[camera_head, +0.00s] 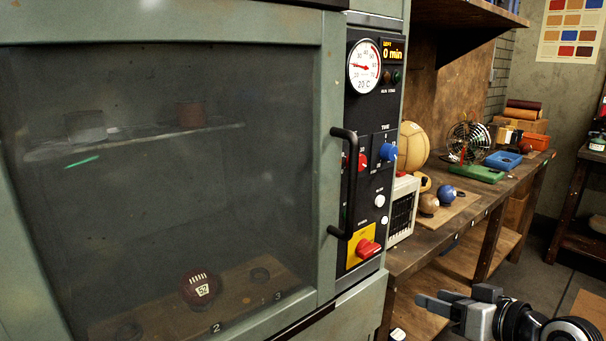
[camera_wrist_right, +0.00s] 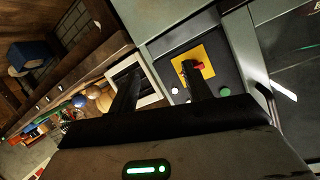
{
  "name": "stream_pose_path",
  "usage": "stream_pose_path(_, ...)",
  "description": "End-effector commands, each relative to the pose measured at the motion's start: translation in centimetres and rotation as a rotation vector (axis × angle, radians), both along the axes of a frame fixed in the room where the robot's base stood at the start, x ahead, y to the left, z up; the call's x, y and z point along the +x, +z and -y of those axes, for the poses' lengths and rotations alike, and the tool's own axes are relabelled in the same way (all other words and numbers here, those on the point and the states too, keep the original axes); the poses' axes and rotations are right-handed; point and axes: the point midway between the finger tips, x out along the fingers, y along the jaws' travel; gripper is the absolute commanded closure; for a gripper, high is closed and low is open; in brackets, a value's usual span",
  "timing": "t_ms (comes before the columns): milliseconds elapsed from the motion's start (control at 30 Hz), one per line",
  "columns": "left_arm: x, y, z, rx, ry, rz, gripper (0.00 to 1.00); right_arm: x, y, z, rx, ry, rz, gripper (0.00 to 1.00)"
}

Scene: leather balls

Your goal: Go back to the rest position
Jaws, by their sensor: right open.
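My right gripper (camera_head: 437,302) is low at the right of the head view, in front of the workbench and to the right of the oven cabinet. Its jaws are open and nothing shows between them. In the right wrist view, the two dark fingers of the gripper (camera_wrist_right: 158,85) stand apart, with the oven's control panel (camera_wrist_right: 212,85) beyond them. My left gripper is not in view.
The green-grey oven (camera_head: 328,80) has its glass door shut. A dark red ball (camera_head: 201,290) lies inside on a numbered board. The panel has a red switch (camera_head: 368,248) and blue knob (camera_head: 388,151). The bench (camera_head: 425,241) holds balls, a fan (camera_head: 468,141) and trays.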

Motion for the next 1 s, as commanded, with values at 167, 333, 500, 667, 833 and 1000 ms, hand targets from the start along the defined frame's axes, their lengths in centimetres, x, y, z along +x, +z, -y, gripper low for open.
stream_pose_path(167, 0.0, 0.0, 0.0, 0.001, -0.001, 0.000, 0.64, -7.0, -11.9, -4.3, -0.099, -0.075, -0.104, 0.51)
stream_pose_path(333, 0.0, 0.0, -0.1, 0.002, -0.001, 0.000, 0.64, -15.2, -18.2, -8.0, -0.204, -0.129, -0.151, 0.51)
stream_pose_path(500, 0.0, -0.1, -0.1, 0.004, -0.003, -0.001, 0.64, -20.2, -20.1, -9.9, -0.277, -0.153, -0.165, 0.51)
stream_pose_path(667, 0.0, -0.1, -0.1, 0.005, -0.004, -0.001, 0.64, -21.4, -20.3, -10.3, -0.302, -0.157, -0.163, 0.51)
stream_pose_path(833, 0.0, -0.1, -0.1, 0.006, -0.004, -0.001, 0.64, -21.4, -20.3, -10.3, -0.304, -0.156, -0.162, 0.51)
stream_pose_path(1000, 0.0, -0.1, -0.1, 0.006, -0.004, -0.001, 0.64, -21.4, -20.4, -10.3, -0.304, -0.156, -0.163, 0.51)
